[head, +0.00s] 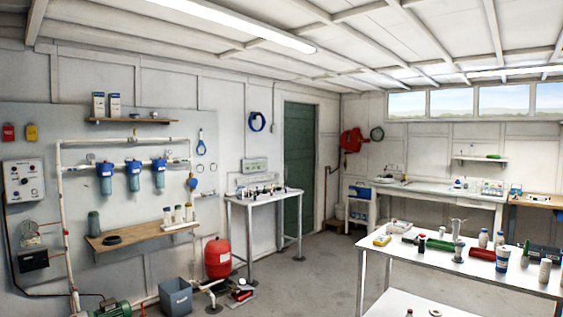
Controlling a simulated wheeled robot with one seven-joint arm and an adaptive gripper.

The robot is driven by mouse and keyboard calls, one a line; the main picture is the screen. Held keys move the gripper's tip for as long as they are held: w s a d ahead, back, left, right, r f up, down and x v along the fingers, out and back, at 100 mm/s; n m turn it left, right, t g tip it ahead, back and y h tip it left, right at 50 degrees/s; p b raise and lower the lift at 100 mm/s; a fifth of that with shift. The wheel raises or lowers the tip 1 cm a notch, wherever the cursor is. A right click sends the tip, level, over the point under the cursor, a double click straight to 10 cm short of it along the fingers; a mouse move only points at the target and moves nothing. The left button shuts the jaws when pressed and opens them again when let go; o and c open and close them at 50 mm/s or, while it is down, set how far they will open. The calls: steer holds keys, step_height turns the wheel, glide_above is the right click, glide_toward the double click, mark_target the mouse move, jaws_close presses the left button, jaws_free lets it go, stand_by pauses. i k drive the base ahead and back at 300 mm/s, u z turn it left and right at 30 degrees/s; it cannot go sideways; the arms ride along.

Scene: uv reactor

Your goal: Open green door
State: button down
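The green door (299,158) is in the far part of the left wall, near the room's back corner. It looks shut, upright in its pale frame. A small table partly covers its lower left side. Its handle is too small to make out. My gripper is not in the head view.
A metal-legged table (264,200) with small items stands in front of the door's left side. A red tank (217,258), a grey bin (175,296) and tools (241,294) are on the floor at left. A white workbench (470,262) fills the right foreground. Clear floor (325,255) lies between.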

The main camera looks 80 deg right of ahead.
mark_target(299, 118)
steer(key=z, duration=2.45)
steer(key=k, duration=0.6)
steer(key=u, duration=0.35)
steer(key=i, duration=1.45)
steer(key=z, duration=0.65)
steer(key=i, duration=2.1)
steer(key=z, duration=0.6)
steer(key=i, duration=3.7)
